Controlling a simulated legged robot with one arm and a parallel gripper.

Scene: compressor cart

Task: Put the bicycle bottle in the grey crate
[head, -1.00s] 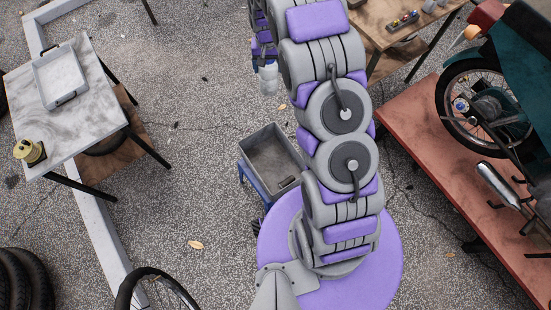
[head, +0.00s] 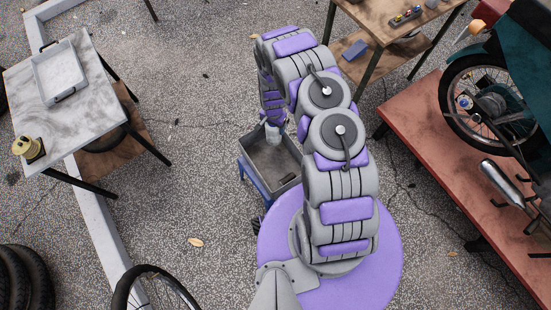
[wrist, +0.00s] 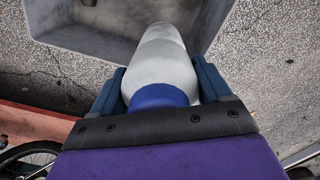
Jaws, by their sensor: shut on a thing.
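The bicycle bottle (wrist: 160,65) is whitish with a blue band, and my gripper (wrist: 160,85) is shut on it in the wrist view. In the head view the bottle (head: 272,132) shows small and pale below my gripper (head: 273,120), over the far part of the grey crate (head: 270,188). The crate is an open box on a blue stand. In the wrist view the crate (wrist: 85,42) lies beyond the bottle's far end. I cannot tell how far the bottle is above the crate floor.
A marble-topped table (head: 88,95) with a white tray (head: 58,72) and a yellow spool (head: 28,148) stands at the left. A red platform (head: 440,150) with a motorcycle is at the right. A wooden table (head: 395,30) stands at the back right. Open paved ground surrounds the crate.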

